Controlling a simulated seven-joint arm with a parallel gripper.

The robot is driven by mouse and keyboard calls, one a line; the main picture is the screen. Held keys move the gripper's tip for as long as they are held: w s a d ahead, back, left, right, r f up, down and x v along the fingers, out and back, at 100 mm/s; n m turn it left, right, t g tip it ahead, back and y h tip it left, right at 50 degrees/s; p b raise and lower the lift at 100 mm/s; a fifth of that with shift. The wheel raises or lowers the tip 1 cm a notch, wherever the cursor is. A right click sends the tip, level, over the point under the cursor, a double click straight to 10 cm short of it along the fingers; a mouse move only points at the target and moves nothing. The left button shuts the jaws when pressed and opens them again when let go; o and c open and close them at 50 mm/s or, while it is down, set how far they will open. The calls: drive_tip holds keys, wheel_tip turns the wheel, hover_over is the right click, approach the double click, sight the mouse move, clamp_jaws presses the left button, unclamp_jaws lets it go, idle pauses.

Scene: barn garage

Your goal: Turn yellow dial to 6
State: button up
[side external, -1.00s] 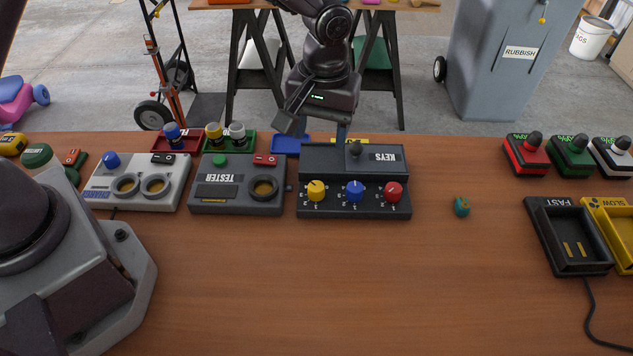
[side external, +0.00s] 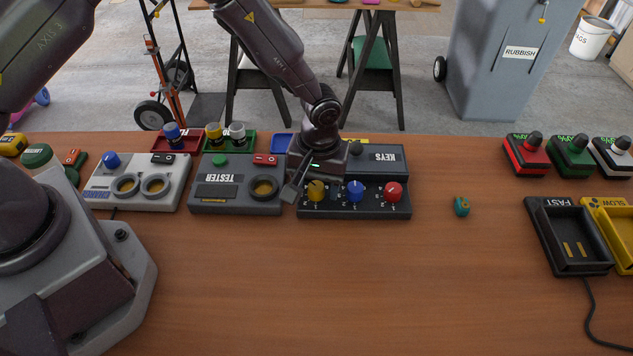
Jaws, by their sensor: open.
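The yellow dial (side external: 316,190) is the leftmost of three dials on the dark keys box (side external: 354,212). The blue dial (side external: 355,190) and the red dial (side external: 393,191) are to its right. Small pale marks surround the dials, too small to read. My gripper (side external: 303,194) is low over the left end of the box, close beside and above the yellow dial. One finger shows at the dial's left; the other is hard to make out. The gripper is open and holds nothing that I can see. I cannot tell whether it touches the dial.
Left of the keys box stand the grey tester (side external: 236,203) and a white charger unit (side external: 138,191). A small teal object (side external: 462,206) lies to the right. Black and yellow docks (side external: 535,206) are at the far right. The front of the table is clear.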

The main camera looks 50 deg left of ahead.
drive_tip(key=shift+f, duration=0.1)
drive_tip(key=c, duration=0.9)
drive_tip(key=shift+c, duration=0.2)
drive_tip(key=shift+m, duration=0.4)
drive_tip(key=m, duration=0.3)
drive_tip(key=shift+m, duration=0.4)
drive_tip(key=m, duration=0.4)
drive_tip(key=shift+m, duration=0.3)
drive_tip(key=m, duration=0.4)
drive_tip(key=shift+s, duration=0.1)
drive_tip(key=m, duration=0.4)
drive_tip(key=shift+a+m+t, duration=0.1)
drive_tip(key=shift+m+t, duration=0.2)
